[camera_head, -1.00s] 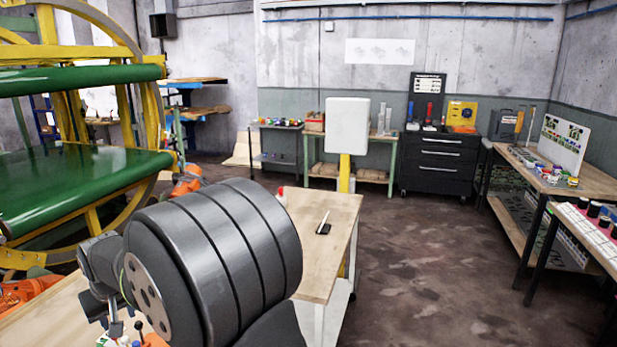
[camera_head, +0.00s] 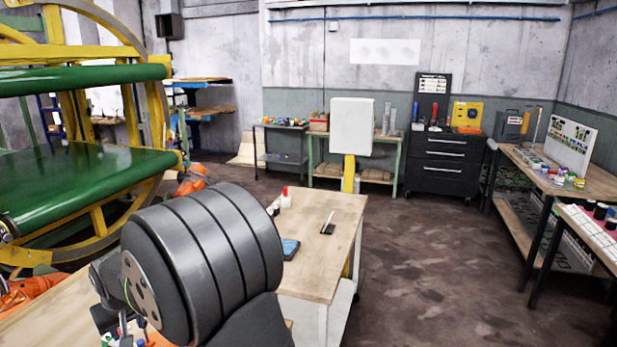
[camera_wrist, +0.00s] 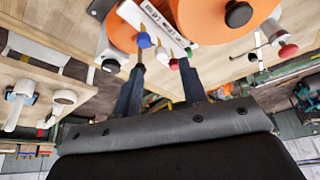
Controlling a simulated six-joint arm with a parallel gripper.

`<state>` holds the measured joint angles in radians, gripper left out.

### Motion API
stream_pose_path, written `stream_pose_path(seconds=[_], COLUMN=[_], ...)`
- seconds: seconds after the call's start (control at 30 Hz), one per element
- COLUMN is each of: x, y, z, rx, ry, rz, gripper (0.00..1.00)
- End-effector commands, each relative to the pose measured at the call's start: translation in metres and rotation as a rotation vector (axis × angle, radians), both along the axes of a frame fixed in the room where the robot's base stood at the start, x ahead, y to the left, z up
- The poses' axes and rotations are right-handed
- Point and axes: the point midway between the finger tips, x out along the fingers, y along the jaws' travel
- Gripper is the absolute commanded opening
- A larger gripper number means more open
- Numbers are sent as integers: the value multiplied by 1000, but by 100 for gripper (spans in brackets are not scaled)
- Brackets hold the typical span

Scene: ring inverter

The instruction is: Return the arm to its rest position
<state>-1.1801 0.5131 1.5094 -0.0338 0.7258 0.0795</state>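My arm's thick dark grey link fills the lower left of the head view. My gripper is mostly hidden behind it there, at the lower left edge. In the wrist view my gripper (camera_wrist: 162,68) shows two dark fingers standing apart, with no object clearly held between them. Beyond the fingertips are small coloured pieces, including a blue-tipped one (camera_wrist: 144,41) and a red one (camera_wrist: 174,64). I cannot tell how far they are from the fingers.
A wooden table (camera_head: 335,212) beside the arm holds a red-topped white bottle (camera_head: 286,198), a blue item (camera_head: 290,248) and a small black item (camera_head: 327,228). A large yellow-framed machine (camera_head: 160,110) stands left. Orange round parts (camera_wrist: 225,18) show in the wrist view.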

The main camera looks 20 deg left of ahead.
Motion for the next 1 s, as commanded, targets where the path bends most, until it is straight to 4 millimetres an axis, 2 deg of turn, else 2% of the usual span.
stream_pose_path(seconds=[0.53, 1.0], x=[-18, -2], y=[-38, -42], z=[100, 97], rx=[3, 73], ry=[1, 251], rz=[-2, -453], gripper=[39, 39])
